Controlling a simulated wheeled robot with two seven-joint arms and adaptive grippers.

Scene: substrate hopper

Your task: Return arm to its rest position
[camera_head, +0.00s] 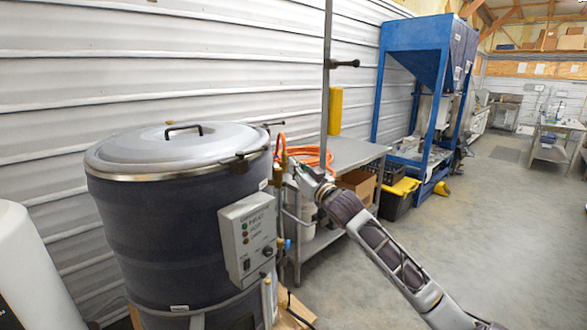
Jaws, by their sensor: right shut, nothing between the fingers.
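My right arm comes in from the lower right and reaches up to the left. Its gripper (291,166) is shut and empty, in front of the grey metal table and just right of the large dark drum. I cannot tell whether it touches anything there. My left gripper is not in view. The blue-framed hopper (414,36) stands farther back, right of the table.
The dark drum (165,225) with a closed metal lid (175,146) and control box (249,240) fills the left. The metal table (355,151) holds an orange hose (312,155). A black bin with yellow lid (397,198) stands beyond. Floor at right is clear.

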